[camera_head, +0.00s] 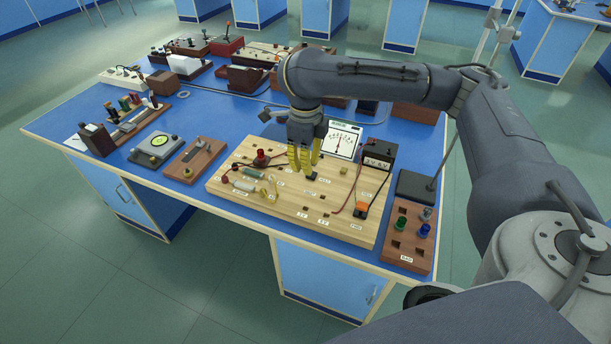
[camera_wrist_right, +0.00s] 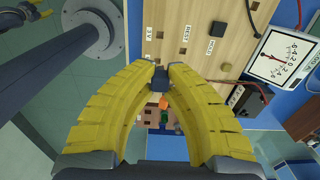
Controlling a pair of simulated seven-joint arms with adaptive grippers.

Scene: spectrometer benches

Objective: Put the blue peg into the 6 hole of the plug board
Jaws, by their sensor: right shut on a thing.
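The blue peg (camera_head: 424,230) stands in the small brown rack (camera_head: 391,247) at the right front of the bench, beside a green peg (camera_head: 400,223). The pale wooden plug board (camera_head: 270,203) lies to the left of the rack. The labels near its front edge are too small to read surely in the head view, so I cannot pick out the 6 hole. My right gripper (camera_head: 308,165) is over the board. Its yellow fingers are closed on a small dark thing (camera_wrist_right: 160,78) in the wrist view, mostly hidden by the fingertips. My left gripper is out of view.
A black cap (camera_wrist_right: 222,28) sits on the board. A white meter (camera_head: 342,139) and a black box (camera_head: 378,154) stand behind it. A red knob (camera_head: 261,157) and an orange switch (camera_head: 360,208) rise from the board. A dark stand (camera_head: 417,187) is behind the rack.

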